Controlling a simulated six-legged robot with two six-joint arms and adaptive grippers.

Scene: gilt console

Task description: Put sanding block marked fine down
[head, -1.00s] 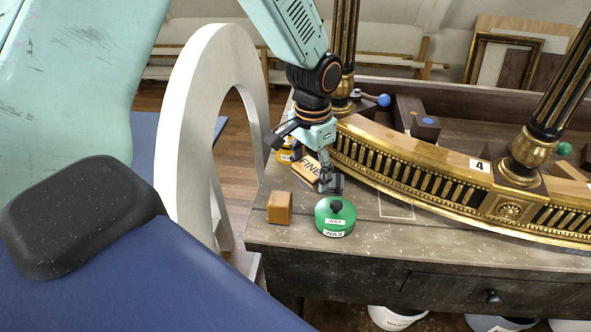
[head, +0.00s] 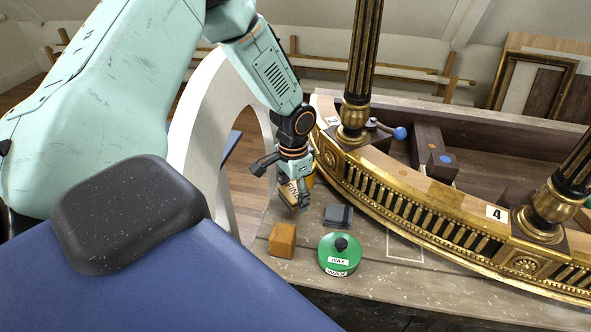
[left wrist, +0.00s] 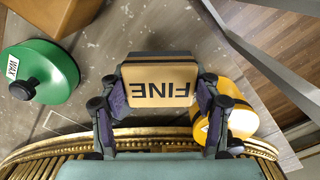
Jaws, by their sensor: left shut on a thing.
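The sanding block marked FINE (head: 287,195) is tan with a dark layer along one side. It shows large in the left wrist view (left wrist: 158,84), with its lettering upside down. My left gripper (left wrist: 160,108) is shut on it, one finger at each side. In the head view the left gripper (head: 298,200) points down near the bench's left end, and the block is tilted and partly covered by the fingers. I cannot tell whether the block touches the bench (head: 385,275). My right gripper is not in view.
A dark grey block (head: 338,216), an orange-brown block (head: 282,240) and a green wax tin (head: 339,255) stand close by. A yellow container (left wrist: 238,108) is right beside the held block. The gilt console (head: 420,205) curves behind. A pale outlined rectangle (head: 405,247) on the bench is empty.

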